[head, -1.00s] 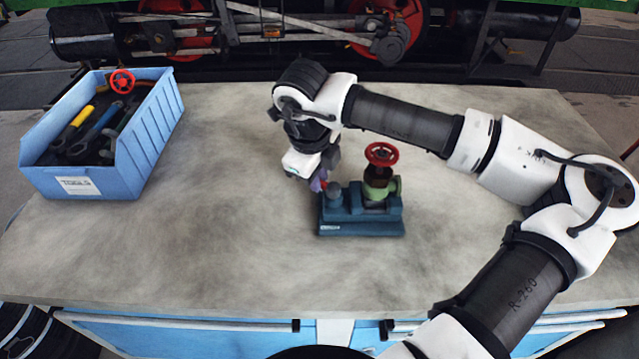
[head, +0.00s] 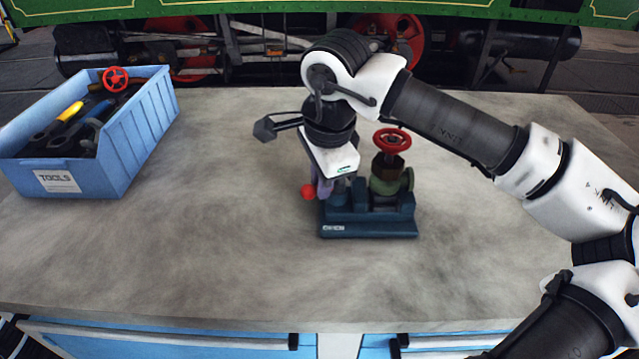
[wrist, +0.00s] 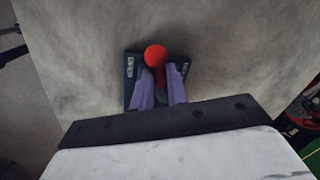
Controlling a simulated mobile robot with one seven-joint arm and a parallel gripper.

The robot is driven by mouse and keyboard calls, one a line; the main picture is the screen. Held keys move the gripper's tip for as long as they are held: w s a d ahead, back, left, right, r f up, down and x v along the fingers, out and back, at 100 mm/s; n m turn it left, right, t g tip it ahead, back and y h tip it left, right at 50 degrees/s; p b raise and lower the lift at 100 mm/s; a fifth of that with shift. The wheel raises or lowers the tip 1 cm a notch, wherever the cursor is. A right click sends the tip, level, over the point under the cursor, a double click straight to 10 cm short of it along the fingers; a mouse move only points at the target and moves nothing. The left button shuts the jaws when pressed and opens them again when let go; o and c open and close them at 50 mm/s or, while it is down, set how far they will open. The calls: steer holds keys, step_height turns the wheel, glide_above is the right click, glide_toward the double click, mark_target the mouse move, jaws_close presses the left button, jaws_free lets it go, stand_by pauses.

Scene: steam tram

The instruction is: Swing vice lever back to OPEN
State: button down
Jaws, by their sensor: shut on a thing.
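The blue-green vice (head: 367,227) stands on the bench in the middle of the head view. Its lever ends in a red ball knob (head: 308,192), just left of the vice body. My gripper (head: 323,188) is at the vice's left end, its purple fingers shut on the lever. In the wrist view my gripper (wrist: 160,88) has one finger on each side of the red lever, with the red ball (wrist: 155,55) beyond the fingertips. The vice's dark plate (wrist: 130,66) has small white labels at both sides, too small to read surely.
A green valve with a red handwheel (head: 392,141) sits in the vice, close right of my gripper. A blue tool box (head: 140,135) with several tools stands at the left. The bench top (head: 200,240) is clear between and in front.

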steer(key=n, duration=0.1)
steer(key=n+b, duration=0.1)
steer(key=n, duration=0.1)
steer(key=s+d+n, duration=0.1)
steer(key=shift+n+g+y+b, duration=0.3)
steer(key=shift+y+b, duration=0.1)
stand_by(0.4)
steer(key=c, duration=1.4)
jaws_free()
steer(key=r, duration=0.4)
steer(key=s+d+r, duration=0.1)
steer(key=r, duration=0.4)
steer(key=d+r, duration=0.1)
steer(key=r, duration=0.3)
steer(key=shift+s+r, duration=0.3)
steer(key=shift+s, duration=0.1)
